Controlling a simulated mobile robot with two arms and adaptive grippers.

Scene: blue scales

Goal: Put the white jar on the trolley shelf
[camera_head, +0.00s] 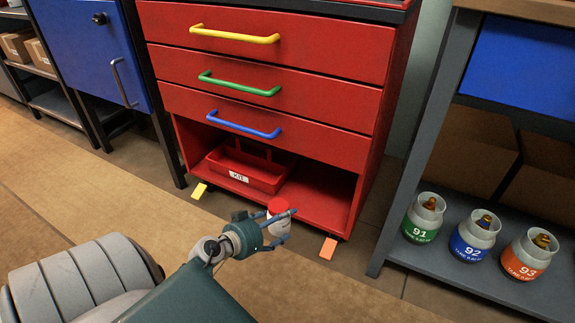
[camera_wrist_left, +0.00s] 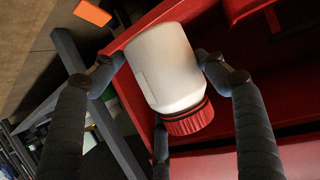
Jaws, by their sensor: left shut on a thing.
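The white jar (camera_head: 274,222) has a red lid and is held by my left gripper (camera_head: 283,218), just in front of the trolley's open bottom shelf (camera_head: 319,207). In the left wrist view the white jar (camera_wrist_left: 165,66) sits between the dark fingers of my left gripper (camera_wrist_left: 158,73), with its red lid toward the lower right. The trolley is red with three drawers, and the red shelf shows behind the jar there. My right gripper is not in view.
A red tray labelled KIT (camera_head: 241,171) occupies the left of the shelf; the right part is free. Yellow (camera_head: 199,191) and orange (camera_head: 328,248) floor markers lie by the trolley's front. Gas canisters (camera_head: 475,237) stand on a grey rack at right.

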